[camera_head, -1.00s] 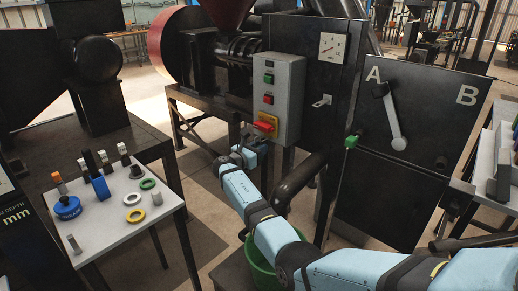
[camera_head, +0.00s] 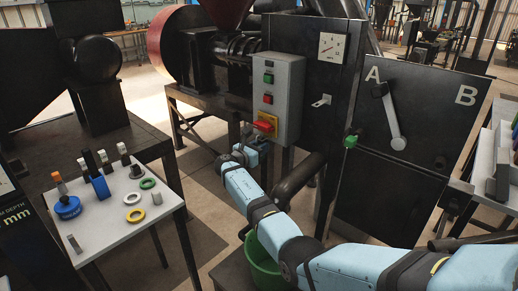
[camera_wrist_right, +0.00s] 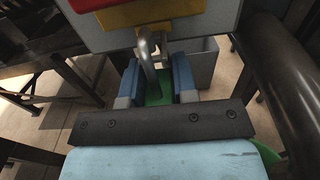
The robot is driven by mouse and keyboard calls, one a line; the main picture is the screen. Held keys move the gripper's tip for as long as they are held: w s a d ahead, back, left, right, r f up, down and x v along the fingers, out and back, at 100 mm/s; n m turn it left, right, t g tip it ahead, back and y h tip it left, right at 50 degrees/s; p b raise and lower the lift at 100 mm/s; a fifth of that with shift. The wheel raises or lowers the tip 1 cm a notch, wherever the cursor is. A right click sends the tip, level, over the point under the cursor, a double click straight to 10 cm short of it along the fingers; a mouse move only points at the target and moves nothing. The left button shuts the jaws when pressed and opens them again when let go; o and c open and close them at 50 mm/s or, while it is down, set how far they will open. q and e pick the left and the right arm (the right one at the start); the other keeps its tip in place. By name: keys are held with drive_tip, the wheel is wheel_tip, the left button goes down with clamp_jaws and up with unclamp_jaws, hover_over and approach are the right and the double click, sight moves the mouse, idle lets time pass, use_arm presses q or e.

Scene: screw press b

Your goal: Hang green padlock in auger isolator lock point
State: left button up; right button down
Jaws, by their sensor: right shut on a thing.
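My right gripper (camera_wrist_right: 157,85) is shut on the green padlock (camera_wrist_right: 157,93), with a blue-faced finger on each side of its body. The padlock's grey shackle (camera_wrist_right: 147,52) points up, its top close to the lower edge of the isolator's yellow plate (camera_wrist_right: 165,13). I cannot tell whether the shackle passes through the lock point there. In the head view the right gripper (camera_head: 240,152) is just below and left of the auger isolator's red handle (camera_head: 263,126), on the grey control box; the padlock is hard to make out there. My left gripper is not in view.
A white table (camera_head: 122,212) at the left holds rings, bottles and a blue disc. A black cabinet (camera_head: 400,150) with a lever and a green piece (camera_head: 350,141) stands at the right. A green bucket (camera_head: 262,262) is below my right arm.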

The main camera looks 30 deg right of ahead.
drive_tip(key=shift+w+d, duration=0.1)
drive_tip(key=shift+d, duration=0.2)
drive_tip(key=shift+f, duration=0.15)
drive_tip(key=shift+f+b, duration=0.45)
drive_tip(key=shift+f, duration=0.05)
idle(0.5)
drive_tip(key=c, duration=0.8)
unclamp_jaws()
